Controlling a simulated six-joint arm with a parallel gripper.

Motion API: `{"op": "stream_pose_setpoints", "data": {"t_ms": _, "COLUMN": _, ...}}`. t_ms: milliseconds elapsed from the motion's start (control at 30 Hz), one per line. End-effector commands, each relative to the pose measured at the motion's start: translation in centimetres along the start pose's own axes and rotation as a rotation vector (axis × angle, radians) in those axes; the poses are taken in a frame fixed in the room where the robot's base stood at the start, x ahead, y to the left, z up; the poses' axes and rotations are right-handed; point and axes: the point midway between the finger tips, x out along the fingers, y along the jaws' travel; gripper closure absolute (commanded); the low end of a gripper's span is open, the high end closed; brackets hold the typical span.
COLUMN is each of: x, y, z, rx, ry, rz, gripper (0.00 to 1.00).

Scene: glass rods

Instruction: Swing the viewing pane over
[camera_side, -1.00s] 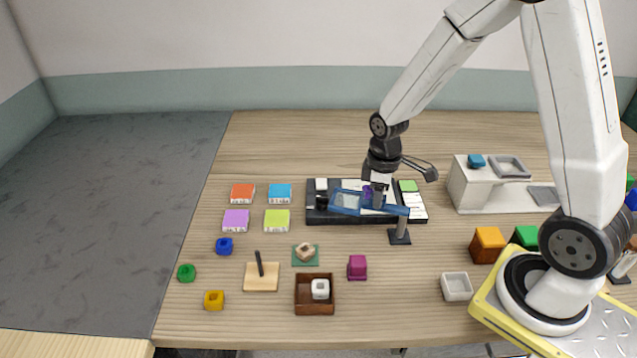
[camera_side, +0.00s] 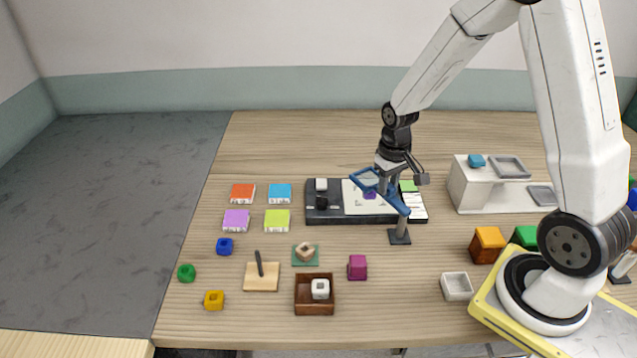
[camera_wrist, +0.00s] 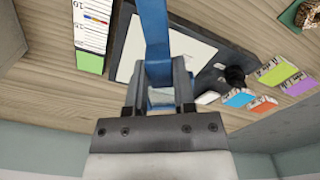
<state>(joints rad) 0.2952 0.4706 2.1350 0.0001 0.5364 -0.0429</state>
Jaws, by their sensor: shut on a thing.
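The viewing pane (camera_side: 364,178) is a blue frame on a blue arm, carried by a dark post (camera_side: 400,238) with a square foot. The arm slants up and back-left from the post, and the pane hangs over the back of a black board (camera_side: 312,215). My gripper (camera_side: 383,186) is shut on the blue arm near the frame. In the wrist view the blue arm (camera_wrist: 155,35) runs between the two fingers of my gripper (camera_wrist: 161,80). A white sheet with a purple patch (camera_side: 370,193) lies on the board, partly hidden by the blue arm.
A white step-shaped stand (camera_side: 480,190) is right of the board. Orange, blue, purple and lime blocks (camera_side: 243,193) lie to the left. A brown tray (camera_side: 315,306), a magenta piece (camera_side: 357,267) and a white dish (camera_side: 456,287) are in front.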

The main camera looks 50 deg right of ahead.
Motion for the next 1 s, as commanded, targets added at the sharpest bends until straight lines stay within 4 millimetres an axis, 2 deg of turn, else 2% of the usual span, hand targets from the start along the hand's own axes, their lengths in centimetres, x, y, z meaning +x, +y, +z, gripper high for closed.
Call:
{"op": "stream_pose_setpoints", "data": {"t_ms": 500, "x": -0.09, "y": 0.18, "z": -0.09, "rx": 0.028, "ry": 0.003, "rz": 0.000, "gripper": 1.00}}
{"op": "stream_pose_setpoints", "data": {"t_ms": 533, "x": -0.09, "y": 0.18, "z": -0.09, "rx": 0.028, "ry": 0.003, "rz": 0.000, "gripper": 0.62}}
{"op": "stream_pose_setpoints", "data": {"t_ms": 600, "x": -0.08, "y": 0.18, "z": -0.08, "rx": 0.027, "ry": 0.003, "rz": 0.000, "gripper": 0.39}}
{"op": "stream_pose_setpoints", "data": {"t_ms": 633, "x": -0.07, "y": 0.18, "z": -0.07, "rx": 0.027, "ry": 0.003, "rz": 0.000, "gripper": 0.32}}
{"op": "stream_pose_setpoints", "data": {"t_ms": 1000, "x": -0.12, "y": 0.17, "z": -0.02, "rx": 0.027, "ry": 0.001, "rz": 0.000, "gripper": 0.32}}
